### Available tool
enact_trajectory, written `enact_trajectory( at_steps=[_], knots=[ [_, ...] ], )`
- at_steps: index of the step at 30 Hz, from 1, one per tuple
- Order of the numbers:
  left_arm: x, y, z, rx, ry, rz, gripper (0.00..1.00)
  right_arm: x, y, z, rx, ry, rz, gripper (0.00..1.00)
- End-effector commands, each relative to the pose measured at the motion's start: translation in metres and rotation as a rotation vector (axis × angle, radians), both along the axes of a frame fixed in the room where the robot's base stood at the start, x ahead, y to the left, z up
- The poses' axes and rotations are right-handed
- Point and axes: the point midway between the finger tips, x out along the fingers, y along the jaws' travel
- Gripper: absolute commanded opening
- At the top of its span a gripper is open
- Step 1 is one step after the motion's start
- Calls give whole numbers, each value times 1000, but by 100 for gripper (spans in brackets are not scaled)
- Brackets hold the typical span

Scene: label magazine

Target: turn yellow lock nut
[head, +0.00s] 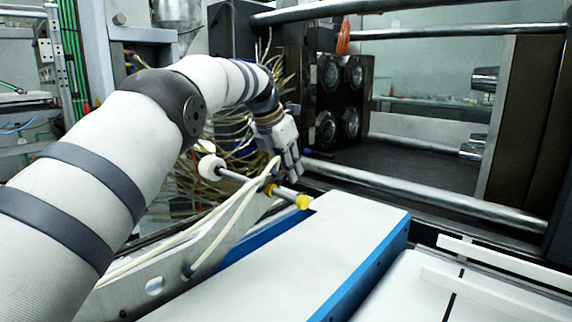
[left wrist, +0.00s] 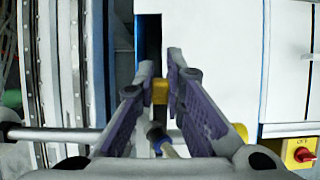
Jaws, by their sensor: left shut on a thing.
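A small yellow block, the lock nut (left wrist: 160,91), sits between the two fingertips in the left wrist view. My left gripper (left wrist: 162,80) is shut on it, with one purple-padded finger on each side. In the head view my left gripper (head: 296,172) points down just behind a metal rod; its fingertips are small there and partly unclear. A yellow part (head: 270,189) shows on the rod below the fingers; I cannot tell whether it is the held nut. My right gripper is in neither view.
The rod has a white knob (head: 211,167) at its left and a yellow end (head: 304,202) at its right. Pale cables (head: 235,205) loop over it. A white and blue housing (head: 300,255) lies in front. Steel bars (head: 420,195) and loose wires are close behind.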

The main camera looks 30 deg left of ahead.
Motion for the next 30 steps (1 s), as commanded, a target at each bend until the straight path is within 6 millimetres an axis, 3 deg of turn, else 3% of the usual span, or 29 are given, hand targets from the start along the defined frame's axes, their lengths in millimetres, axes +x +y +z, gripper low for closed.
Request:
enact_trajectory(
  at_steps=[1,13,15,17,26,30],
  knots=[
    [-1,-1,-8,1,18,-3,0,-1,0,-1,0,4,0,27],
    [-3,-3,-11,-1,30,-4,0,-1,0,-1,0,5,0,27],
    [-3,-3,-12,-1,30,-3,22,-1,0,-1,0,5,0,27],
    [-2,-2,-11,-1,28,-2,32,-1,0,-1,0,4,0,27],
    [-2,-2,-4,1,18,-1,32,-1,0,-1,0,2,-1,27],
    [-13,-1,19,0,14,-1,32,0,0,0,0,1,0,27]
  ],
)
